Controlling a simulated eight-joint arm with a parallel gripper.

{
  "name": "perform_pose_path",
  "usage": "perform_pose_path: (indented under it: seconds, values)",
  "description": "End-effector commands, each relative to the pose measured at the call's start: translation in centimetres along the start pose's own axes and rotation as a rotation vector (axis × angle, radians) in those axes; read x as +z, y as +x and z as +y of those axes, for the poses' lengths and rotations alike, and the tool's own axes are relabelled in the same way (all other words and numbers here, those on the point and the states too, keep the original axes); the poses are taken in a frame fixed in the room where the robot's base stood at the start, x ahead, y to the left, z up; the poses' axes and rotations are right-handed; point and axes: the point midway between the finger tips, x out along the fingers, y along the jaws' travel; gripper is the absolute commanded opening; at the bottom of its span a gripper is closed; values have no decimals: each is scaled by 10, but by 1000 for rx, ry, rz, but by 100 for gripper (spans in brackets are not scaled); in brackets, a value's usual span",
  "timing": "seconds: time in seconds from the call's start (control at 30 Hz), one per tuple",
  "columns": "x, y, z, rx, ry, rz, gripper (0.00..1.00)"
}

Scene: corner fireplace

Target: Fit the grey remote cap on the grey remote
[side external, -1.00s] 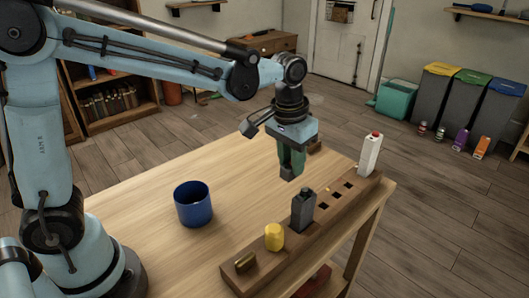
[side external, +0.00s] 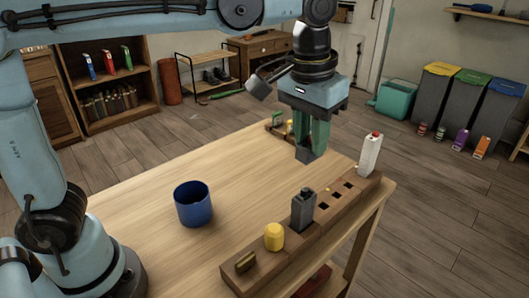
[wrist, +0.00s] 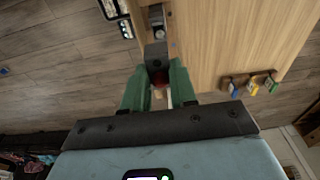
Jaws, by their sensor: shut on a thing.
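The grey remote (side external: 302,213) stands upright in a slot of the long wooden rack (side external: 262,272), with a small dark tip on its top. My gripper (side external: 312,150) is above the rack, up and slightly to the right of the remote and apart from it. Its green fingers are shut on the grey remote cap (side external: 304,156), a small dark grey block at the fingertips. In the wrist view the cap (wrist: 155,52) shows between the fingertips. A grey shape beyond it near the top edge looks like the remote (wrist: 158,22).
A yellow piece (side external: 274,237), a brass-coloured piece (side external: 245,262) and a white bottle-like item with a red top (side external: 370,155) stand in the rack. A blue cup (side external: 192,205) is on the table. A small holder (side external: 275,130) stands behind my gripper. Open table lies left of the rack.

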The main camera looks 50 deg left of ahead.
Motion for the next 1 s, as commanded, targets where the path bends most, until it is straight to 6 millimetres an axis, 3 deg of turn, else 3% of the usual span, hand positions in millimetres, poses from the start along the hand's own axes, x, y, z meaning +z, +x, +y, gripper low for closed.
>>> perform_pose_path:
  seconds: [0.7, 1.0]
  values:
    - [6, 52, 0, 0, 0, 0, 2]
    - [8, 63, 0, 0, 0, 0, 2]
